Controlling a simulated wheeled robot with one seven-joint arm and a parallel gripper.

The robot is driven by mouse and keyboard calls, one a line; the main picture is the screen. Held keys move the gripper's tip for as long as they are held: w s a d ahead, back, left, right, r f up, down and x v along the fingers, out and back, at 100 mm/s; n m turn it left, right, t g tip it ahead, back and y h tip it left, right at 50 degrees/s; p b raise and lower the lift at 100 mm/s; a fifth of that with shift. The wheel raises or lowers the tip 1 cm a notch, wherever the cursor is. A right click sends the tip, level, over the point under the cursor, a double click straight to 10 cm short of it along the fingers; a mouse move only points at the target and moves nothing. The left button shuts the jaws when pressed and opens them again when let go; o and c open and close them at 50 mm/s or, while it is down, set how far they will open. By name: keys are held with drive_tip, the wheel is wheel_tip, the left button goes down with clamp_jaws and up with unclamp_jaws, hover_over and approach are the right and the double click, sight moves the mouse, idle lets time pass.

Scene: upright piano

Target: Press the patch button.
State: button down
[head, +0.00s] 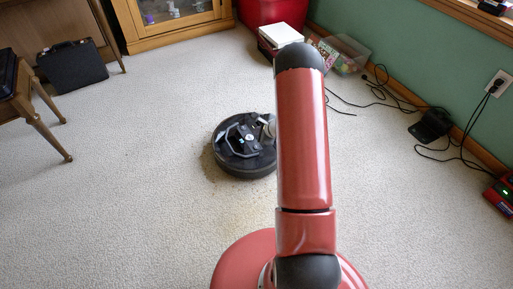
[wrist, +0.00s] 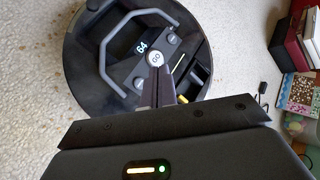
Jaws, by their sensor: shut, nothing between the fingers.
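A round black floor machine (head: 232,160) sits on the carpet, partly hidden behind my arm in the head view. In the wrist view the machine (wrist: 82,62) shows a grey handle, a display (wrist: 141,47) reading "64", and a pale round button (wrist: 156,58) whose lettering looks like "GO". Smaller grey round buttons lie on either side, one at the upper right (wrist: 174,39) and one at the lower left (wrist: 138,83); their marks are too small to read. My gripper (wrist: 156,70) is shut and empty, its tips at the lower edge of the "GO" button. I cannot tell whether they touch it.
Brownish dirt (head: 212,172) marks the carpet around the machine. A clear bin (head: 347,54), a red box and black cables (head: 380,92) lie toward the right wall. The carpet between is clear.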

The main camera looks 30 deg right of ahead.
drive_tip(key=b, duration=0.2)
hover_over(258, 148)
wheel_tip(258, 148, down, 6)
drive_tip(key=shift+d+r, duration=0.1)
drive_tip(key=shift+r, duration=0.1)
drive_tip(key=shift+f+b, duration=0.7)
drive_tip(key=shift+b, duration=0.25)
drive_tip(key=shift+f, duration=0.1)
idle(1.0)
drive_tip(key=shift+f, duration=0.3)
drive_tip(key=shift+f, duration=0.4)
idle(0.7)
drive_tip(key=shift+r, duration=0.8)
drive_tip(key=shift+r, duration=0.15)
drive_tip(key=shift+r+p, duration=1.05)
drive_tip(key=shift+r, duration=1.3)
